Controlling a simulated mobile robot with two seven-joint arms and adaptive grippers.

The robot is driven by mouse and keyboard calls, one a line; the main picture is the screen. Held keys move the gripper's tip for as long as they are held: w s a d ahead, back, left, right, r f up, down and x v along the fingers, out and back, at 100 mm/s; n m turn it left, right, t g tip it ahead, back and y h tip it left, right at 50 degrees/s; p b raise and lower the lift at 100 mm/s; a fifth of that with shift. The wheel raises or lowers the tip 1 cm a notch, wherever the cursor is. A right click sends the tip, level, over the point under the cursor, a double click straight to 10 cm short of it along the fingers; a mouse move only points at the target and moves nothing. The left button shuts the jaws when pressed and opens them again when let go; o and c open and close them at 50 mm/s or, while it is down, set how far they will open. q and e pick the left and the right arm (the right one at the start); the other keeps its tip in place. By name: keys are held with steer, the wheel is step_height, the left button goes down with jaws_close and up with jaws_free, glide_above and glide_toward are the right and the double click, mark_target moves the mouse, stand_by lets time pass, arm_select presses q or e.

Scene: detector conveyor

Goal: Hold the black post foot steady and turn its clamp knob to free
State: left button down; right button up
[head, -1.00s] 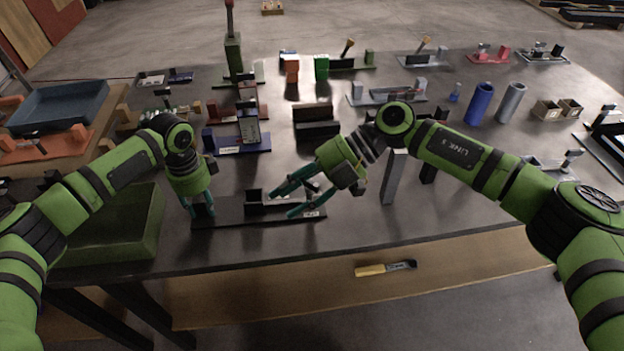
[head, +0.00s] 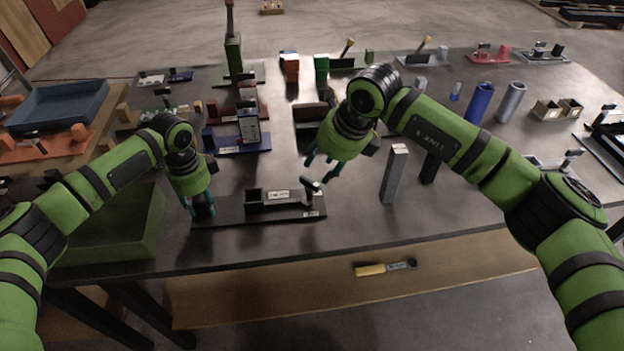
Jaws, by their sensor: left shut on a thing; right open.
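The black post foot (head: 262,213) lies near the front edge of the table, a long dark base with an upright block, a raised rail and a small label. Its clamp knob (head: 311,184), a tilted bar-like handle on a short post, stands at the right end. My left gripper (head: 200,209) is shut on the left end of the post foot; its fingers partly hide the gripped part. My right gripper (head: 321,165) is open and empty, pointing down just above and behind the knob, apart from it.
A green tray (head: 112,225) stands at the left under my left arm. A grey upright post (head: 395,173) stands right of the foot. Several coloured clamp fixtures fill the back. A yellow-handled tool (head: 371,270) lies on the shelf below. The front right tabletop is clear.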

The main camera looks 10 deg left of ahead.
mark_target(311, 183)
steer(key=x, duration=0.8)
steer(key=shift+c, duration=0.4)
jaws_close()
